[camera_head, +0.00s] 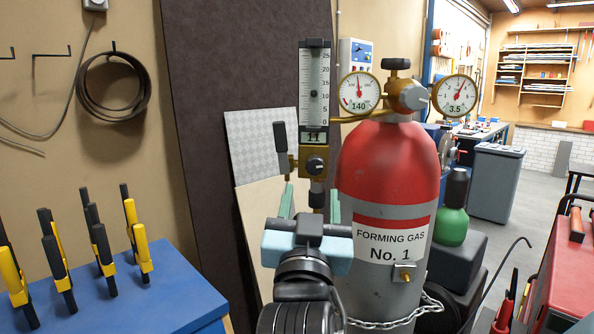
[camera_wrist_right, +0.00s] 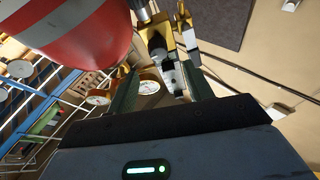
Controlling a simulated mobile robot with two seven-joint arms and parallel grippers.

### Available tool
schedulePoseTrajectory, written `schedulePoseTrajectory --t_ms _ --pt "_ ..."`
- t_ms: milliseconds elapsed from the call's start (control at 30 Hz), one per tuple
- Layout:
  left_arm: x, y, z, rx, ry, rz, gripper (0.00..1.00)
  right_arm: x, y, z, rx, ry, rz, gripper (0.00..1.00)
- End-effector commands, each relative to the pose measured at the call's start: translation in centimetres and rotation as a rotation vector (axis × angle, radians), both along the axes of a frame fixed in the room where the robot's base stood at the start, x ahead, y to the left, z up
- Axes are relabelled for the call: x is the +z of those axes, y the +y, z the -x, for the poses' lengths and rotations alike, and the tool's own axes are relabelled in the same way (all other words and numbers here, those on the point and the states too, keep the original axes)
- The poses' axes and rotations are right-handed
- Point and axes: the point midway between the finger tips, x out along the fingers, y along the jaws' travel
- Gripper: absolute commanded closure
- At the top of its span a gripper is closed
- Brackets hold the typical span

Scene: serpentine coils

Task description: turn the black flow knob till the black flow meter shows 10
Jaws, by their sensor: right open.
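The black flow meter (camera_head: 314,85) stands upright with a scale up to 25, and the small display below it reads 11. The black flow knob (camera_head: 316,166) sits on the brass block just under that display. My right gripper (camera_head: 311,203) is open below and in front of the knob, its green fingers apart with nothing between them. In the right wrist view, the open fingers (camera_wrist_right: 162,90) point toward the brass block, and the knob (camera_wrist_right: 157,45) shows beyond their tips. I cannot tell the exact gap. My left gripper is out of view.
A red and grey gas cylinder (camera_head: 387,185) stands close on the right, with gauges reading 140 (camera_head: 359,93) and 3.5 (camera_head: 454,95). A black-handled lever (camera_head: 280,137) rises left of the knob. A blue table with clamps (camera_head: 165,290) is at lower left.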

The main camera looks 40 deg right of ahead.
Motion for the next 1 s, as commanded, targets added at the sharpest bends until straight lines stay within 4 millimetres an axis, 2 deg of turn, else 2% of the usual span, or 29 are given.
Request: schedulePoseTrajectory --t_ms 267,700,1000 --pt "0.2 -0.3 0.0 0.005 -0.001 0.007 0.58 0.6 -0.7 -0.7 -0.001 -0.002 0.003 0.49" --pt "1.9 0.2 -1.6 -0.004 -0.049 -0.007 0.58 2.9 -4.6 -4.5 0.001 -0.002 0.002 0.49" --pt "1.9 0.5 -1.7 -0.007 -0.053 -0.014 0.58 2.9 -5.1 -5.2 0.002 0.002 0.001 0.49"
